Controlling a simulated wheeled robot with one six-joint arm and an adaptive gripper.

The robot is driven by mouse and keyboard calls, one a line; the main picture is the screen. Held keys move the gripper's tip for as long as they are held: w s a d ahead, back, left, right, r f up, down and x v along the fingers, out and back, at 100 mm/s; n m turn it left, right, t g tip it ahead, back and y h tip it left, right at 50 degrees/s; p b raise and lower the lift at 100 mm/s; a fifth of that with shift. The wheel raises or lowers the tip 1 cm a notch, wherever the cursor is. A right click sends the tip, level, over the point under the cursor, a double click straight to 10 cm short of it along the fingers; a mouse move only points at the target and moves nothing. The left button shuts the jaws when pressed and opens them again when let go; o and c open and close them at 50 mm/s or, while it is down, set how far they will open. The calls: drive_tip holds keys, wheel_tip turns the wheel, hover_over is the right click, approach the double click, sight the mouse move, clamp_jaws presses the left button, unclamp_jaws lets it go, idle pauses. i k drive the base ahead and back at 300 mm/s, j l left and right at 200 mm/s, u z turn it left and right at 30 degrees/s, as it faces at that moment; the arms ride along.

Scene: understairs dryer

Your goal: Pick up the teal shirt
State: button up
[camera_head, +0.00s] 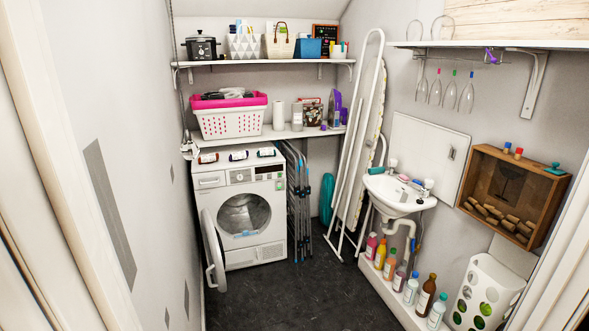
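No teal shirt can be made out for certain. The white dryer (210,179) stands at the back left with its round door (214,262) swung open to the left. Its drum (245,212) looks grey and mostly empty, with a small pale blue patch (246,233) at its lower rim; I cannot tell what that is. A teal rounded item (326,198) stands upright on the floor between the folded rack and the ironing board. My gripper is not in view.
A folded drying rack (299,203) stands right of the dryer, and a white ironing board (364,130) leans beyond it. A pink-rimmed laundry basket (228,119) is on the lower shelf. A sink (395,193) and several bottles line the right wall. The dark floor (288,294) is clear.

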sight(264, 152)
drive_tip(key=i+u, duration=0.1)
drive_tip(key=i, duration=1.85)
drive_tip(key=i+l+u, duration=0.2)
drive_tip(key=i+u, duration=0.2)
drive_tip(key=i, duration=0.35)
drive_tip(key=i+l+u, duration=0.4)
drive_tip(key=i, duration=0.35)
drive_tip(key=i+l+u, duration=0.35)
drive_tip(key=i+l, duration=0.3)
